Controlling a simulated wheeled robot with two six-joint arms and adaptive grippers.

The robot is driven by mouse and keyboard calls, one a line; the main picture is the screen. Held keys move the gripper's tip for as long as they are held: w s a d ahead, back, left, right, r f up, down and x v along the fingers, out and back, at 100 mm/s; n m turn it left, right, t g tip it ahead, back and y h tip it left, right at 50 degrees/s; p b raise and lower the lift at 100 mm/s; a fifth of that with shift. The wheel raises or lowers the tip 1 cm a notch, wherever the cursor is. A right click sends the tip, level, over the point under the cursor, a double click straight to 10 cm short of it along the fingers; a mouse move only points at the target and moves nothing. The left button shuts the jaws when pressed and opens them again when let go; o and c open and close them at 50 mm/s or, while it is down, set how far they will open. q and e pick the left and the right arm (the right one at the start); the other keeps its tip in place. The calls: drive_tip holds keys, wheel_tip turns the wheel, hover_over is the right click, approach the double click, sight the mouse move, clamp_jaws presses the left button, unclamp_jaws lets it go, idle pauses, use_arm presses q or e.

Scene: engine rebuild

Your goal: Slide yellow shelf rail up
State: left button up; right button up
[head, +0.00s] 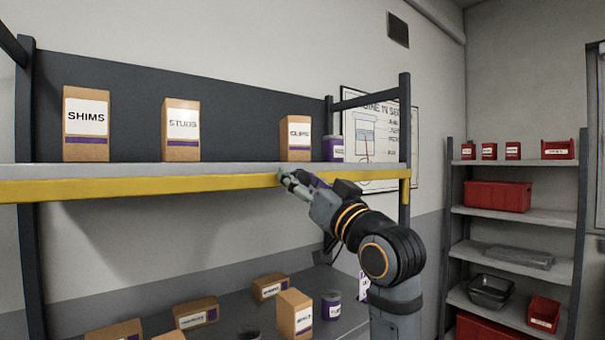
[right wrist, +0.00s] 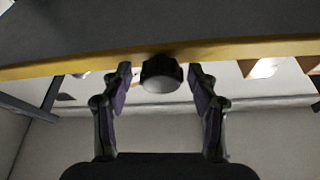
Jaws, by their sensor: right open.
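The yellow shelf rail (head: 140,187) runs along the front edge of the upper shelf in the head view. It lies nearly level and also crosses the top of the right wrist view (right wrist: 230,51). My right gripper (head: 289,180) is at the rail's right part, its fingertips close to the yellow face. In the right wrist view the right gripper (right wrist: 160,76) has its two fingers spread apart, with tips just by the rail. A dark round piece with a pale face shows between them; I cannot tell what it is. Contact with the rail cannot be told. My left gripper is not in view.
On the upper shelf (head: 230,169) stand a SHIMS box (head: 86,124), a second box (head: 181,130), a third box (head: 296,138) and a purple-banded can (head: 333,149). More boxes and a can are on the lower surface. A rack (head: 520,216) with red bins stands at right.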

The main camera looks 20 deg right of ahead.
drive_tip(key=shift+a, duration=0.1)
drive_tip(key=shift+c, duration=0.4)
clamp_jaws()
drive_tip(key=shift+r, duration=0.1)
wheel_tip(320, 180, up, 7)
drive_tip(key=p, duration=0.5)
drive_tip(key=shift+f, duration=0.2)
drive_tip(key=shift+s, duration=0.15)
drive_tip(key=shift+c, duration=1.3)
unclamp_jaws()
drive_tip(key=o, duration=0.3)
drive_tip(key=shift+f, duration=0.1)
drive_tip(key=shift+o, duration=0.2)
